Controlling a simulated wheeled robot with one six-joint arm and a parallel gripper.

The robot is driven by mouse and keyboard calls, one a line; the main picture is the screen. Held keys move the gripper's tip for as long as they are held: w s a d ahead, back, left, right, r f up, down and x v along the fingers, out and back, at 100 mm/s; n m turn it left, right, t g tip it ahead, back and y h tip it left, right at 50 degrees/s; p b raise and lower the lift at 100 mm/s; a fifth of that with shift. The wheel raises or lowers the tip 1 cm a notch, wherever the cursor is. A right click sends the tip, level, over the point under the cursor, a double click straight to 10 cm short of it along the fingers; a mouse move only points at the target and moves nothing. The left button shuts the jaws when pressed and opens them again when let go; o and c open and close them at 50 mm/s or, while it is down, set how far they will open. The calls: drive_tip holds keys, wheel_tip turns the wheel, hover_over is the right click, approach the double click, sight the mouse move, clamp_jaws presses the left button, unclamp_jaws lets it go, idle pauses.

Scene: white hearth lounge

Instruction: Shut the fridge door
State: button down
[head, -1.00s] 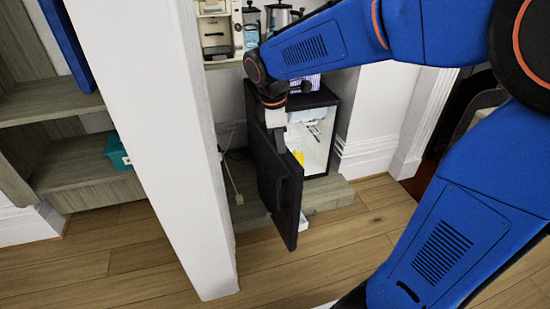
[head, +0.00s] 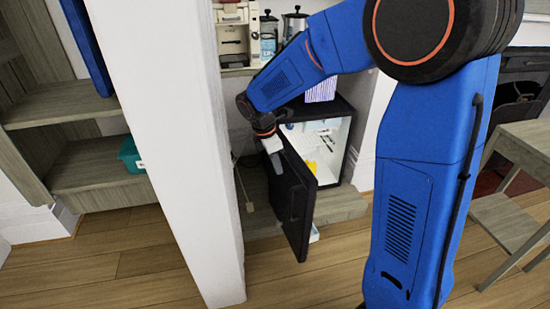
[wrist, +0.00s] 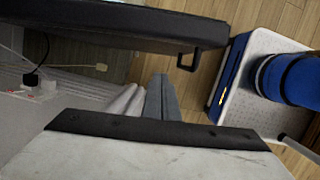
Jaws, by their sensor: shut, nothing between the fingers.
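The small black fridge (head: 349,112) stands open on a low wooden step, its white interior showing. Its black door (head: 291,206) is swung out toward me, with the handle on its outer face. The door (wrist: 110,22) also crosses the top of the wrist view, where its handle (wrist: 190,58) sticks out. My gripper (head: 277,166) is at the upper part of the door, on its outer side. In the wrist view the fingers (wrist: 152,100) are together and empty, just below the door; whether they touch it is unclear.
A white pillar (head: 165,130) stands close to the left of the door. Shelves with a teal box (head: 130,154) are beyond it. A power cord hangs behind the door. A wooden table (head: 522,150) is at the right. Wood floor in front is clear.

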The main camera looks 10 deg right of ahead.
sight(290, 170)
drive_tip(key=shift+w+d+f, duration=0.1)
drive_tip(key=shift+d+f, duration=0.45)
drive_tip(key=shift+d, duration=0.25)
drive_tip(key=shift+w+d+f, duration=0.1)
drive_tip(key=shift+d+f, duration=0.4)
drive_tip(key=shift+d, duration=0.3)
drive_tip(key=shift+w+d+f, duration=0.1)
drive_tip(key=shift+d+f, duration=0.45)
drive_tip(key=shift+d, duration=0.25)
